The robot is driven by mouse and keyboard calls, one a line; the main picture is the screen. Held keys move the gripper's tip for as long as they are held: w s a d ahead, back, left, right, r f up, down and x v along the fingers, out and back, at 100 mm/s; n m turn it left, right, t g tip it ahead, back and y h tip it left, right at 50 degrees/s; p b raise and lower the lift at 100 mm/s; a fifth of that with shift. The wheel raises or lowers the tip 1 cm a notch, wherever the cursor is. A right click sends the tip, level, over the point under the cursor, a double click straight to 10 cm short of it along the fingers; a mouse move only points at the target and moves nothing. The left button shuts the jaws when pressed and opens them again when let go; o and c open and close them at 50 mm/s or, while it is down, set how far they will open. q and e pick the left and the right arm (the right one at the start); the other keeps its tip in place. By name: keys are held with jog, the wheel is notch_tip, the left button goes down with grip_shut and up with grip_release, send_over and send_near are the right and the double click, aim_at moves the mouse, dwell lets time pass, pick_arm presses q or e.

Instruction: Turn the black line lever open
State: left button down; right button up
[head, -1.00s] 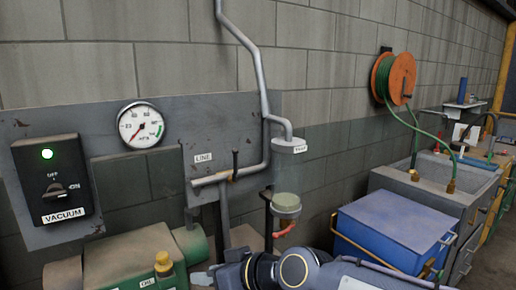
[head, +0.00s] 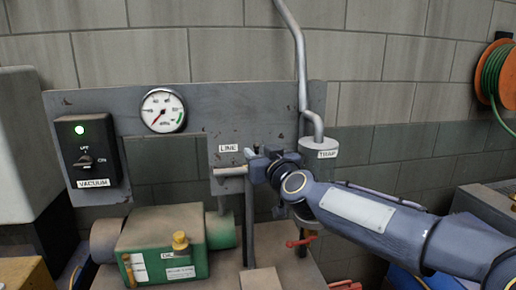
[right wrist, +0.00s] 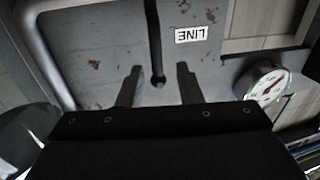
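The black line lever (right wrist: 153,40) shows in the right wrist view as a dark bar, its rounded end between my fingers. In the head view it is mostly hidden by my right gripper. My right gripper (head: 252,166) is at the pipe beside the LINE label (head: 228,148). Its two fingers (right wrist: 158,86) are apart, one on each side of the lever's end, with gaps showing. The LINE label appears upside down in the right wrist view (right wrist: 191,34). My left gripper is not in view.
A gauge (head: 163,110) and a vacuum switch box (head: 91,150) with a lit green lamp are on the grey panel at left. The TRAP (head: 319,150) hangs from a pipe right of my gripper. A green pump (head: 160,248) stands below.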

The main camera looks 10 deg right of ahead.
aim_at(258, 151)
jog(key=w, duration=0.4)
jog(key=shift+a, duration=0.3)
grip_shut()
